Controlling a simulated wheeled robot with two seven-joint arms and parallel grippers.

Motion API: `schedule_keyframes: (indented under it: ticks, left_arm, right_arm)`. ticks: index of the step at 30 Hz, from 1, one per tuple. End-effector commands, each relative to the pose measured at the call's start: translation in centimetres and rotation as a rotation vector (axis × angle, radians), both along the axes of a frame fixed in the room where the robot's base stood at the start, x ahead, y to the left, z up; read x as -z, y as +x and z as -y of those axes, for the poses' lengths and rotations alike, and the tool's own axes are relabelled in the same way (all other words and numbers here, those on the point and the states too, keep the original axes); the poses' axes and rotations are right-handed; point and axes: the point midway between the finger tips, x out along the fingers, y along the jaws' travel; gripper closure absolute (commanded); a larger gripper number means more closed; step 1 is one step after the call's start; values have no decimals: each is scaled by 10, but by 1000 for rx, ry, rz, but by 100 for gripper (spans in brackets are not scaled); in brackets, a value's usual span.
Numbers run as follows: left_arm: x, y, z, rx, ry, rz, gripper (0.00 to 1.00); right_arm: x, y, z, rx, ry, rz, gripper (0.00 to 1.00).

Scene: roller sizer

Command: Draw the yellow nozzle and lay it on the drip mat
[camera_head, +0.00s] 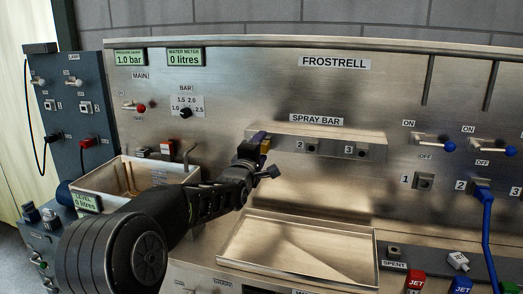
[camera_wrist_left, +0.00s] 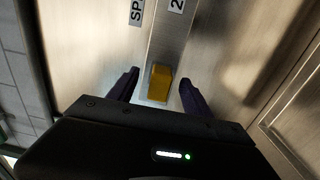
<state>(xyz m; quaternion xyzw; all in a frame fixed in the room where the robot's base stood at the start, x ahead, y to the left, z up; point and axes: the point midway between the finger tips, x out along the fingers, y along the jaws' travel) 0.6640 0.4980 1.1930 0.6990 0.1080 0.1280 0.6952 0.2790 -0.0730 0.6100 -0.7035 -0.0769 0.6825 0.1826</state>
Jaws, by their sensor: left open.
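The yellow nozzle (camera_head: 265,146) sits at the left end of the spray bar (camera_head: 340,137), left of the socket marked 2. My left gripper (camera_head: 259,153) is at it and partly covers it. In the left wrist view the nozzle (camera_wrist_left: 159,83) stands between the two dark fingers of my left gripper (camera_wrist_left: 159,88), with a gap on each side. The fingers are open. No drip mat can be told for sure; a shallow metal tray (camera_head: 228,258) lies below the spray bar. My right gripper is not in view.
A metal basin (camera_head: 115,170) stands at the left, behind my left arm. A blue hose (camera_head: 487,225) hangs from a socket at the right. Red and blue JET blocks (camera_head: 415,281) sit at the front right. The shallow tray looks empty.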

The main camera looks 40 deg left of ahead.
Motion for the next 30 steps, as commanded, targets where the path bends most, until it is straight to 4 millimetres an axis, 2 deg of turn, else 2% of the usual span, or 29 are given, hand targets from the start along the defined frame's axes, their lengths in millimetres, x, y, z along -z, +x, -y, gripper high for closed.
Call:
schedule_keyframes:
  ticks: [9, 30]
  left_arm:
    - [0, 0, 0, 0, 0, 0, 43]
    - [0, 0, 0, 0, 0, 0, 100]
  right_arm:
    - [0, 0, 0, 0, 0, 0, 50]
    - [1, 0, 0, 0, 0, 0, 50]
